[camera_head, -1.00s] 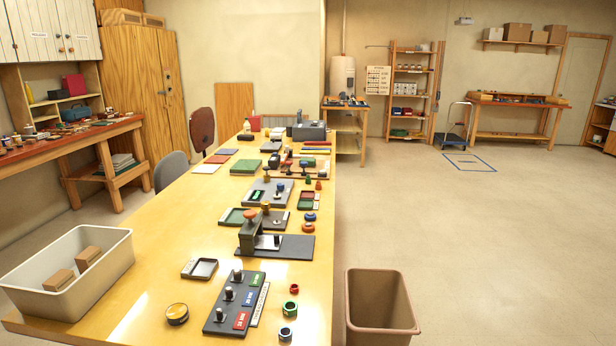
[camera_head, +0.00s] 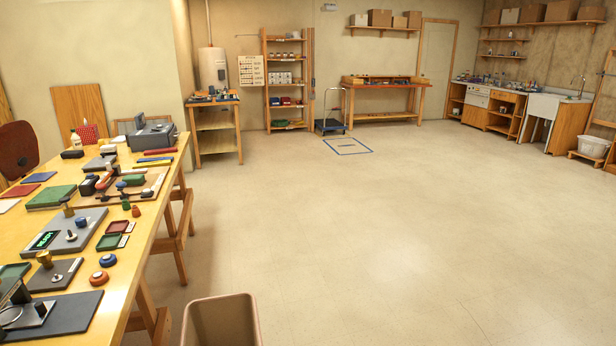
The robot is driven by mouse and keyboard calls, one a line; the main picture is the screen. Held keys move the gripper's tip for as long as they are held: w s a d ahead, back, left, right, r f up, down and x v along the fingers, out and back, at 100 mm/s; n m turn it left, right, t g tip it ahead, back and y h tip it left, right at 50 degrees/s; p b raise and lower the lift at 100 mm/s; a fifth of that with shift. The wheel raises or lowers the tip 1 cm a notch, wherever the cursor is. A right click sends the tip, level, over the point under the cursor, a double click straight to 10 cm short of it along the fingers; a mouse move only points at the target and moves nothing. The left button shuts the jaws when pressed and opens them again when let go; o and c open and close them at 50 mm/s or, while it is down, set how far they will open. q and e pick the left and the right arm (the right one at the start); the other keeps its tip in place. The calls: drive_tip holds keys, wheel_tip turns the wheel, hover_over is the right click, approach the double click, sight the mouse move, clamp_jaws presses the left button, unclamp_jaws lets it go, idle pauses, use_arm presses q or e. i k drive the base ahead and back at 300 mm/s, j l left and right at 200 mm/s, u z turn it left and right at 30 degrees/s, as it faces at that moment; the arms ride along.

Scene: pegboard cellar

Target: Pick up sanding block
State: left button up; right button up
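I cannot make out a sanding block for certain in the head view. The long yellow workbench (camera_head: 162,200) stands at the left with many small tools and parts on it. Neither of my grippers is in view.
A brown bin (camera_head: 222,322) stands on the floor right of the workbench. Open floor (camera_head: 380,230) fills the middle and right.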

sight(132, 180)
drive_tip(key=i+l+z, duration=0.1)
drive_tip(key=i+l, duration=0.15)
drive_tip(key=i, duration=0.15)
drive_tip(key=i+l+z, duration=0.1)
drive_tip(key=i, duration=0.35)
drive_tip(key=i+l, duration=0.3)
drive_tip(key=i, duration=0.15)
drive_tip(key=i+l+z, duration=0.15)
drive_tip(key=i, duration=0.25)
drive_tip(key=i+j+u, duration=0.1)
drive_tip(key=i+u, duration=0.4)
drive_tip(key=i, duration=0.2)
drive_tip(key=i+l+u, duration=0.2)
drive_tip(key=i+u, duration=0.25)
drive_tip(key=i, duration=0.25)
drive_tip(key=i+u, duration=0.35)
drive_tip(key=i+l+u, duration=0.1)
drive_tip(key=i+u, duration=0.25)
drive_tip(key=i, duration=0.25)
drive_tip(key=i+l+u, duration=0.35)
drive_tip(key=i+u, duration=0.25)
drive_tip(key=u, duration=0.2)
drive_tip(key=i+u, duration=0.2)
drive_tip(key=u, duration=0.2)
drive_tip(key=i+l+u, duration=0.2)
drive_tip(key=u, duration=0.25)
drive_tip(key=i+l+u, duration=0.2)
drive_tip(key=u, duration=0.2)
